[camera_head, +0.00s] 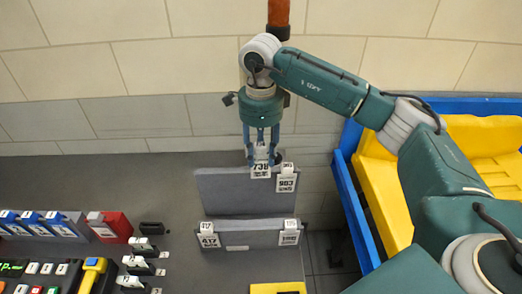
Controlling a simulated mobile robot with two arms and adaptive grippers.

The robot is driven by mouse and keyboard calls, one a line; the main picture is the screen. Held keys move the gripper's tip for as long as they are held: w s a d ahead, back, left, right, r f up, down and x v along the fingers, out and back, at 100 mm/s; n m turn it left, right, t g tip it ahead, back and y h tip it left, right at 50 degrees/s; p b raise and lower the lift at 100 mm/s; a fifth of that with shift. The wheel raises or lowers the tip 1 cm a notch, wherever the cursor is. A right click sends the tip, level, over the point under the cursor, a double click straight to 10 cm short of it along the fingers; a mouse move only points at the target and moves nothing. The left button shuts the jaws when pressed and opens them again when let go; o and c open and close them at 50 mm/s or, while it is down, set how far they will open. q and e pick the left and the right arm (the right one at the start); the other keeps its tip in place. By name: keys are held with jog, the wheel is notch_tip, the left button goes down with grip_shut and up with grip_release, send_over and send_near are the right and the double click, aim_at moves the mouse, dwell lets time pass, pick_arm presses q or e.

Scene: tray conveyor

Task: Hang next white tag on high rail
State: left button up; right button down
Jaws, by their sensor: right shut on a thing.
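My right gripper (262,150) points straight down above the back rail and is shut on a white tag (261,171) that reads about 738. The held tag overlaps the top edge of the high rail (225,190), a grey upright panel. I cannot tell whether it touches the rail. Another white tag (286,183), reading 903, hangs on that rail just right of it. The lower front rail (250,240) carries a white tag (209,239) at its left and one (289,237) at its right. My left gripper is out of view.
Several small white tags (138,263) stand on dark holders at left. Blue boxes (35,223) and a red box (110,226) line the grey table, with a button panel in front. A blue crate (347,190) with yellow contents is at right. The table's back left is clear.

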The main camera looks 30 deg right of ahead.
aim_at(261, 146)
notch_tip(261, 146, down, 7)
jog(key=b, duration=0.4)
jog(key=shift+f+b, duration=0.15)
jog(key=shift+b, duration=0.2)
jog(key=c, duration=1.1)
grip_release()
notch_tip(261, 146, up, 12)
